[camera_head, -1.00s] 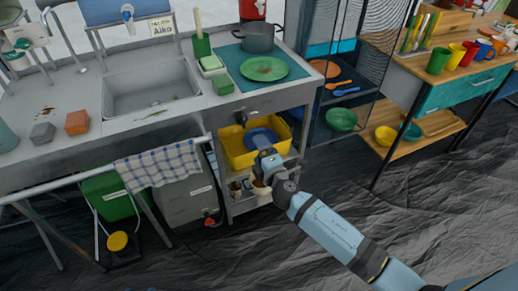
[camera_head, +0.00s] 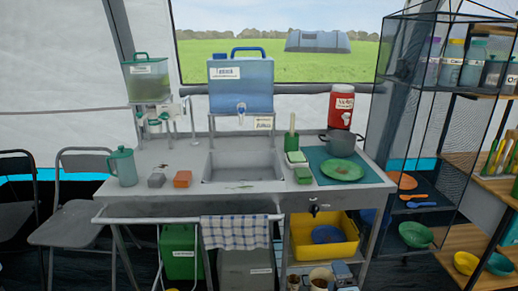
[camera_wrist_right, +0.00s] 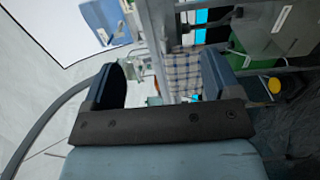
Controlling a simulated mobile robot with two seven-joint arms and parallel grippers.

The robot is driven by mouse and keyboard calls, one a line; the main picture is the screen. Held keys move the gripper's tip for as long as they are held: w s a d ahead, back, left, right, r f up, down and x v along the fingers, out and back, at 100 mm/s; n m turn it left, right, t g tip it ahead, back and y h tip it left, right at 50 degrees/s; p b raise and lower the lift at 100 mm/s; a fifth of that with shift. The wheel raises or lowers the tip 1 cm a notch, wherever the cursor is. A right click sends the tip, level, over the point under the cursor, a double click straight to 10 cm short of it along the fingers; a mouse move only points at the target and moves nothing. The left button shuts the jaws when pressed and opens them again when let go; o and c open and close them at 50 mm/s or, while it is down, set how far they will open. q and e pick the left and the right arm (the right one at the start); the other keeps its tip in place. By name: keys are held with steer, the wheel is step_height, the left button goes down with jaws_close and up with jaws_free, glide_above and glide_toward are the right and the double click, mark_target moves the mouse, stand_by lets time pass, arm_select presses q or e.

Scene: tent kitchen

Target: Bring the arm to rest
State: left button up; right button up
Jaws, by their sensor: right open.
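My right gripper (camera_head: 342,272) shows only in small part at the bottom of the head view, low in front of the shelf under the counter. In the right wrist view my right gripper (camera_wrist_right: 161,75) has its two blue-grey fingers wide apart, with nothing between them. Most of my right arm is outside the head view. My left gripper is not in view.
A yellow tub (camera_head: 297,254) holding a blue plate (camera_head: 327,234) stands on the shelf above the right gripper. A checked towel (camera_head: 235,232) hangs on the front rail. A mesh shelf (camera_head: 408,150) stands right of the counter.

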steer(key=d+n, duration=0.4)
steer(key=d, duration=1.1)
steer(key=s+a+f+m+g+y, duration=0.1)
steer(key=s+a+f+m+g, duration=0.3)
steer(key=s, duration=0.6)
steer(key=s+a+f+m+g+y, duration=0.1)
steer(key=s+m, duration=0.5)
steer(key=s, duration=0.3)
steer(key=s+a+f+m+g+y, duration=0.1)
steer(key=s+a+f+m+g, duration=0.25)
steer(key=s, duration=0.65)
steer(key=w+a+r+m+t, duration=0.2)
steer(key=a+r+m, duration=0.1)
steer(key=a+m, duration=0.55)
arm_select(q)
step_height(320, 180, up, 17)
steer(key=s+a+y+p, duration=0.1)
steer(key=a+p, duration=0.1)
steer(key=p, duration=2.4)
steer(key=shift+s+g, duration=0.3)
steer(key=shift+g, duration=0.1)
arm_select(e)
step_height(320, 180, up, 17)
steer(key=s+n, duration=0.2)
steer(key=shift+d+r+h, duration=0.15)
steer(key=shift+d+h, duration=0.2)
steer(key=shift+h, duration=0.05)
